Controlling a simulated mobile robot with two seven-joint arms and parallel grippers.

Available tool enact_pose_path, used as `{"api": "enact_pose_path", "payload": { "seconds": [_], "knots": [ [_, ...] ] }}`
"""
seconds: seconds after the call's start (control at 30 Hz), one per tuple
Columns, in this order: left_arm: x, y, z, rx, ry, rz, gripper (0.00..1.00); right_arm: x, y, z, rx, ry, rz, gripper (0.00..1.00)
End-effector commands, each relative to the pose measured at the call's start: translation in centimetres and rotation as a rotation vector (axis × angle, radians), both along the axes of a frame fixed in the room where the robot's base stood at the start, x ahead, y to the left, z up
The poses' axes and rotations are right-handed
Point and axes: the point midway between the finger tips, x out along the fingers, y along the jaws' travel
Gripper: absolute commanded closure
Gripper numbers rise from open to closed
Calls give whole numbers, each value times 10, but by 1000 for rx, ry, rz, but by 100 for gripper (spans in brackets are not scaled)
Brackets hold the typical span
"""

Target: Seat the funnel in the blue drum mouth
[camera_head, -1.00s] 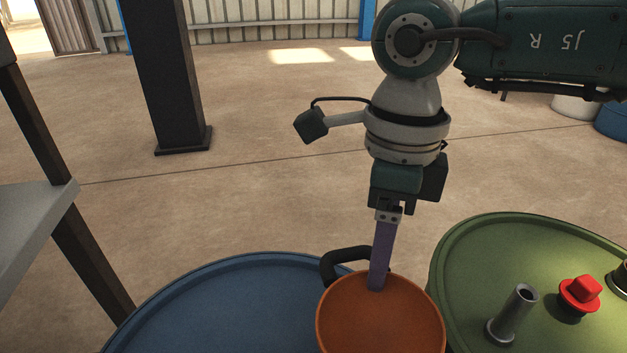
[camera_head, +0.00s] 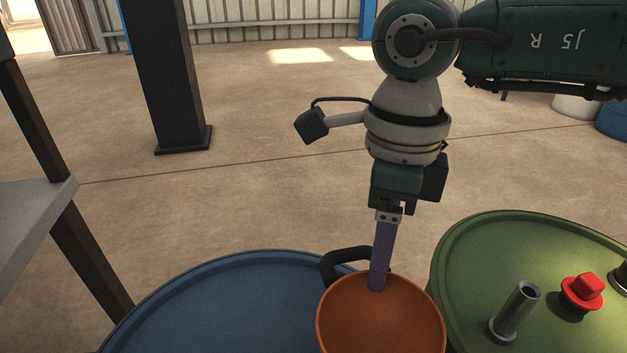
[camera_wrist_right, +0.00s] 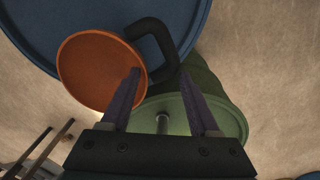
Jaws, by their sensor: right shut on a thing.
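The orange funnel (camera_head: 380,318) with a black loop handle (camera_head: 342,264) shows its wide open top at the lower middle of the head view, cut by the lower edge. My right gripper (camera_head: 378,284) points down at the funnel's rim beside the handle and is shut on the funnel. In the wrist view its fingers (camera_wrist_right: 160,76) lie on either side of the handle's lower end. The blue drum (camera_head: 215,305) lies behind and left of the funnel. I cannot see its mouth, nor whether the funnel's spout touches the drum. My left gripper is out of view.
A green drum (camera_head: 470,255) stands close on the right, with a grey upright pipe (camera_head: 515,310) and a red cap (camera_head: 583,292) on top. A grey table edge (camera_head: 35,230) is at the left. A dark post (camera_head: 172,80) stands behind on open floor.

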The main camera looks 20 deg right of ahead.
Motion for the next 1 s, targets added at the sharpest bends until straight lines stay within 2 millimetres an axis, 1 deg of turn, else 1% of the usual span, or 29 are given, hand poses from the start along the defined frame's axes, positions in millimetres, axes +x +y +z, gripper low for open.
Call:
{"api": "enact_pose_path", "payload": {
  "seconds": [0.2,0.23,0.53,0.77,0.83,0.93,1.0],
  "knots": [
    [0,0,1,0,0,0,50,0,0,1,1,1,1,96],
    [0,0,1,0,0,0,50,0,0,1,1,1,1,37],
    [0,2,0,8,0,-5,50,0,0,1,0,0,1,3],
    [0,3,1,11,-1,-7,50,0,0,1,0,0,0,3],
    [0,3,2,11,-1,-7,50,0,0,4,1,-1,0,3],
    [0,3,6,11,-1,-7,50,2,0,17,1,-4,1,3],
    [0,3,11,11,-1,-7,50,2,0,31,2,-4,2,3]
  ]
}}
